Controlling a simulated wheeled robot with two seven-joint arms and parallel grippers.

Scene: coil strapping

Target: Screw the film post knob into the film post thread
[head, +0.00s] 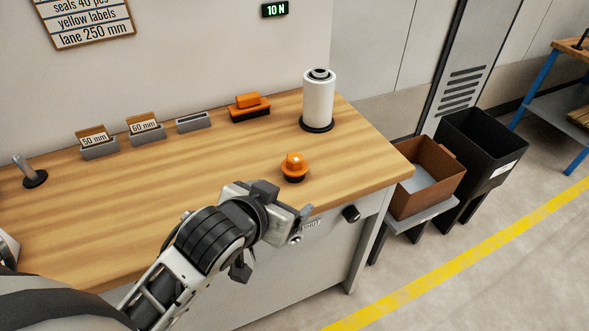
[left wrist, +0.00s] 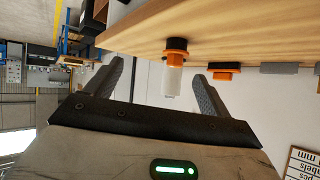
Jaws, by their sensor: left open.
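The orange film post knob (head: 294,163) stands on its dark base near the front right of the wooden bench. The white film roll (head: 318,102) stands upright on a black base behind it, with a dark post end (head: 320,73) at its top; its thread is too small to make out. My left gripper (head: 285,203) is open and empty at the bench's front edge, just in front of the knob and apart from it. The left wrist view is inverted: the knob (left wrist: 176,54) lies between and beyond the two spread fingers, with the roll (left wrist: 173,82) behind it. My right gripper is out of view.
An orange-and-black tool (head: 249,105) and grey label holders (head: 145,132) line the back of the bench (head: 130,215). A short grey post (head: 25,170) stands at the left. Brown (head: 430,165) and black (head: 485,150) bins stand right of the bench. The bench around the knob is clear.

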